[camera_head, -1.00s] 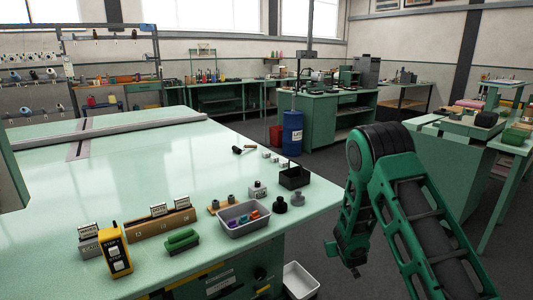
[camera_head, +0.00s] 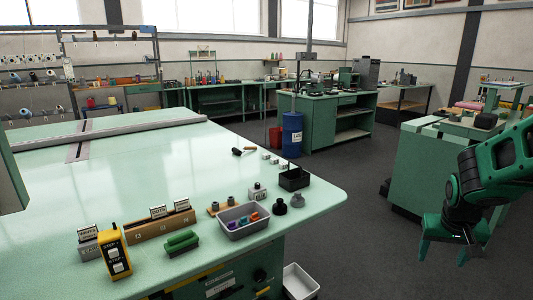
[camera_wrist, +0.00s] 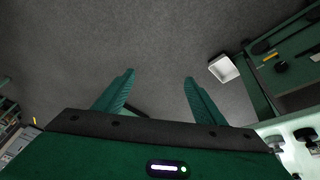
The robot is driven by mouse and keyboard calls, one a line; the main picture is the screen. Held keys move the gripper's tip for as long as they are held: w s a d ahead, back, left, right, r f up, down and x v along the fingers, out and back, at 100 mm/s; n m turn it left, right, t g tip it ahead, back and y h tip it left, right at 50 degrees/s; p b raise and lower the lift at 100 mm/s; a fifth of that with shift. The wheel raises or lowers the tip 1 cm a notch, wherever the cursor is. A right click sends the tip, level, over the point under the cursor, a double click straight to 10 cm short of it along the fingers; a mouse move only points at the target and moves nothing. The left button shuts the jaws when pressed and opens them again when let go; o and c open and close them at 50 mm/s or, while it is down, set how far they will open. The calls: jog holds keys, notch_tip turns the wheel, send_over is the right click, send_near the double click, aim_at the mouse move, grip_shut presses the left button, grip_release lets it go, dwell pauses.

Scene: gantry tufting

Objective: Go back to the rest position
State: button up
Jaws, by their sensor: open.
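My gripper (camera_wrist: 160,82) shows in the wrist view with its two green fingers spread apart. Nothing is between them; grey floor lies beyond. In the head view, my gripper (camera_head: 450,258) hangs at the right edge, pointing down over open floor. It is well clear of the green table (camera_head: 120,190) to its left.
The table holds a grey bin (camera_head: 245,221) with coloured pieces, a black box (camera_head: 294,179), a yellow step device (camera_head: 115,251) and a green block (camera_head: 181,243). A white bin (camera_head: 300,281) is on the floor. A blue drum (camera_head: 292,135) stands behind. Floor between benches is free.

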jog(key=s+a+r+m+g+y, duration=0.1)
jog(key=s+a+r, duration=0.1)
jog(key=s, duration=1)
jog(key=s+a+r+g+y, duration=0.2)
jog(key=s+a+r, duration=0.1)
jog(key=s, duration=0.8)
jog(key=shift+s+m, duration=0.4)
jog(key=shift+w+f+g, duration=0.3)
jog(key=shift+w, duration=0.35)
